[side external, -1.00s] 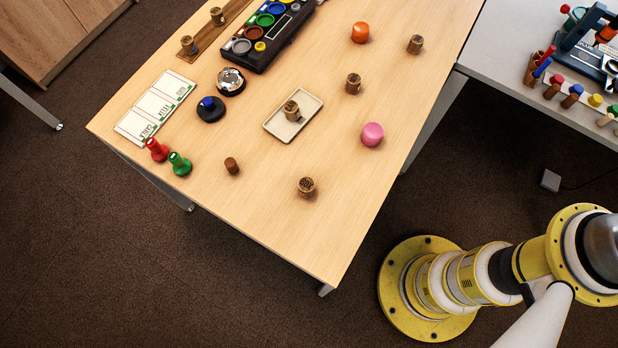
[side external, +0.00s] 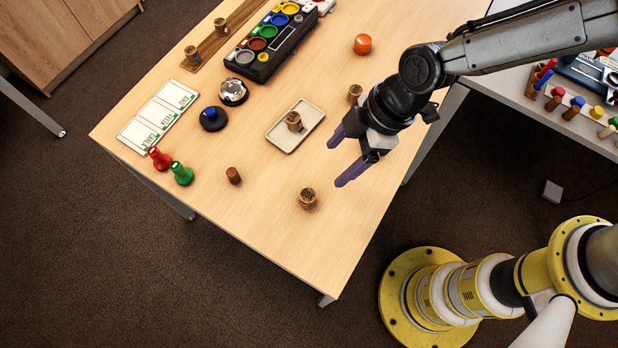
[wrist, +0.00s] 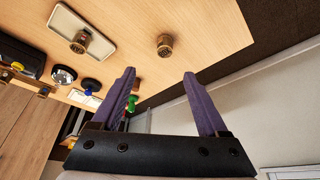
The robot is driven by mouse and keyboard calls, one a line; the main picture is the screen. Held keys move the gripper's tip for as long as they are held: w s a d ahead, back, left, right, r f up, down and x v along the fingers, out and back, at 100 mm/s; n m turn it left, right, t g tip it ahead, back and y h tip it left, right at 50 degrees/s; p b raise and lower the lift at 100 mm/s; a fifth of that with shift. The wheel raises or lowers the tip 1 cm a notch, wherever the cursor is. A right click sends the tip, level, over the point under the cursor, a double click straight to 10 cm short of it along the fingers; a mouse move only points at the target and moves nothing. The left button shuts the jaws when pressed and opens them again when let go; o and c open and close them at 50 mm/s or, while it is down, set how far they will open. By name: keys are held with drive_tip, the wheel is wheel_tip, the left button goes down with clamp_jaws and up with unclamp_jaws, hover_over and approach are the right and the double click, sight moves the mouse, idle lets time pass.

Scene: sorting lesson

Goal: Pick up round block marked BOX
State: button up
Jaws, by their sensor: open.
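Several round wooden blocks stand on the table, and their markings are too small to read, so I cannot tell which says BOX. One block (side external: 308,198) stands alone near the table's front edge; it seems to be the block (wrist: 164,45) at upper middle in the wrist view. Another block (side external: 294,121) stands on the cream tray (side external: 277,139). A third block (side external: 355,92) is just behind my gripper.
A plain brown peg (side external: 233,175), a green pawn (side external: 182,174) and a red pawn (side external: 159,158) stand at the left front. Label cards (side external: 158,116), a blue-knobbed black base (side external: 213,118) and a black tray of coloured cups (side external: 270,42) lie behind. The front corner is clear.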

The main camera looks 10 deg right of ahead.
sight(308, 195)
drive_tip(key=x, duration=0.9)
drive_tip(key=s+x, duration=0.1)
drive_tip(key=x, duration=0.4)
drive_tip(key=shift+a, duration=0.15)
clamp_jaws()
